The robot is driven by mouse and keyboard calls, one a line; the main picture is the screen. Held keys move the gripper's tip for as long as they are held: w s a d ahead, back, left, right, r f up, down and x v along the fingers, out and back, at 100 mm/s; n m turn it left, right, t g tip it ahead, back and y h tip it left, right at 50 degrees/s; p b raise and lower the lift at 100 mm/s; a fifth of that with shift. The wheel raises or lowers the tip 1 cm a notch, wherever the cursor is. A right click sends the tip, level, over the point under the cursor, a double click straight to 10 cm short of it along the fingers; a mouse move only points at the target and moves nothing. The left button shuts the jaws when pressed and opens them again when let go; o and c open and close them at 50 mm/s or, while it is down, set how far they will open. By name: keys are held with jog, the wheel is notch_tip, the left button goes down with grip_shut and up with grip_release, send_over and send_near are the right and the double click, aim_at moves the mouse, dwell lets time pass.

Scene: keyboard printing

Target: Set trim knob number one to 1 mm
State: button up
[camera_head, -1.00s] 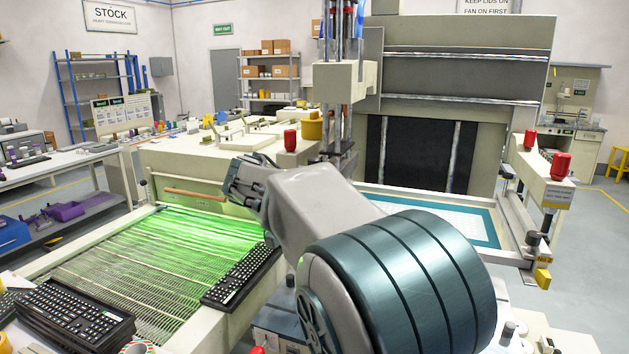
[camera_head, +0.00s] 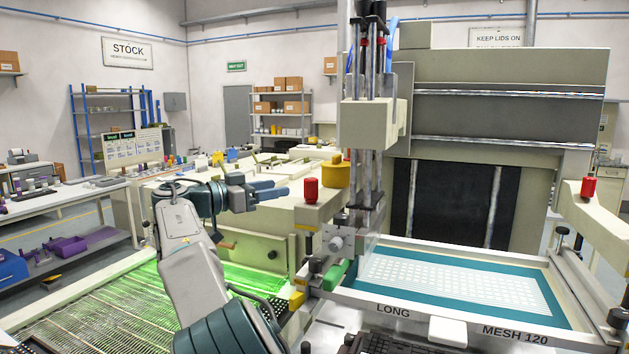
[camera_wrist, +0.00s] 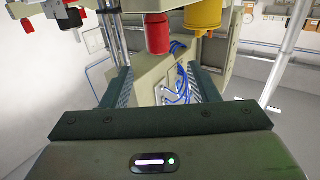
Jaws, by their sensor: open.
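My gripper (camera_head: 272,190) is raised above the green-lit conveyor, its fingers pointing right, towards the printing press. In the wrist view my gripper (camera_wrist: 162,88) is open, with nothing between its fingers. A red knob-like cap (camera_head: 311,190) stands on the machine just right of the fingertips, apart from them. A similar red cap (camera_wrist: 157,34) shows beyond the fingers in the wrist view. A grey round knob (camera_head: 335,243) sits lower, on the front of the press column. I cannot tell which one is trim knob number one, and no number or scale is legible.
The press screen (camera_head: 388,251) in its teal frame lies to the right. A yellow cylinder (camera_head: 335,175) stands behind the nearer red cap. Another red cap (camera_head: 589,187) is at far right. The conveyor (camera_head: 85,312) is lower left. Open air surrounds my gripper.

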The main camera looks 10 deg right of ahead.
aim_at(305, 182)
jog(key=p+x, duration=0.3)
jog(key=x, duration=0.8)
jog(key=shift+d+r+p, duration=0.2)
jog(key=shift+d+p, duration=0.1)
jog(key=shift+w+d+f, duration=0.15)
jog(key=shift+w+d, duration=0.05)
jog(key=shift+d, duration=0.3)
jog(key=c, duration=1)
jog(key=shift+o, duration=0.2)
